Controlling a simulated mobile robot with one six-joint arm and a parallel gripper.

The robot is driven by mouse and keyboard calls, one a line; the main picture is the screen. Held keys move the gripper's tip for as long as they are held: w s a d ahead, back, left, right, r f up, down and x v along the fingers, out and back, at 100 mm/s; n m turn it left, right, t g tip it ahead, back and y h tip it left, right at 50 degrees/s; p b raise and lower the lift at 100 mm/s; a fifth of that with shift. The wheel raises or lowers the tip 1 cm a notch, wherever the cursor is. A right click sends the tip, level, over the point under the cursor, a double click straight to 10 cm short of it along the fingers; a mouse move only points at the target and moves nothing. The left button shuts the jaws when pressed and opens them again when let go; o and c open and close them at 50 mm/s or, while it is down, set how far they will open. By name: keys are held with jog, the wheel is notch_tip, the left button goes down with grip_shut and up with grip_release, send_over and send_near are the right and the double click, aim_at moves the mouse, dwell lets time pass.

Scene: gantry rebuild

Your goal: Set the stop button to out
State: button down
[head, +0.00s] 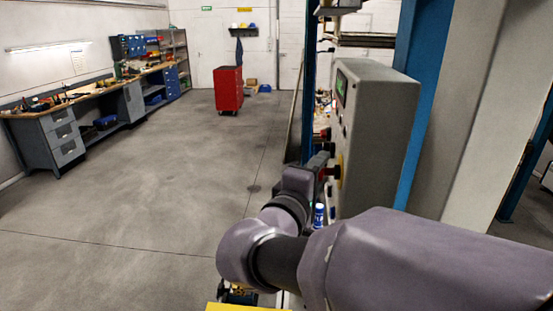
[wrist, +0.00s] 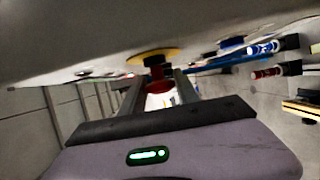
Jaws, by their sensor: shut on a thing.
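The red stop button (head: 328,172) stands on a yellow round plate (head: 339,171) on the side of a grey control box (head: 384,130). In the wrist view the red button (wrist: 157,87) shows between my fingers, under the yellow plate (wrist: 155,56). My gripper (head: 322,163) reaches the button from the left. In the wrist view my gripper (wrist: 158,92) has a finger on each side of the button and is shut on it. I cannot tell from these frames whether the button is in or out.
A blue post (head: 425,100) and a pale column (head: 480,110) stand right of the box. A workbench (head: 45,125) runs along the left wall, and a red tool cabinet (head: 228,90) stands at the back. The floor between is clear.

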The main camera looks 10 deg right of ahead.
jog(key=c, duration=1.2)
grip_release()
jog(key=shift+a, duration=0.1)
jog(key=o, duration=0.3)
jog(key=shift+a, duration=0.25)
jog(key=shift+d, duration=0.1)
jog(key=v, duration=1.7)
jog(key=shift+s, duration=0.25)
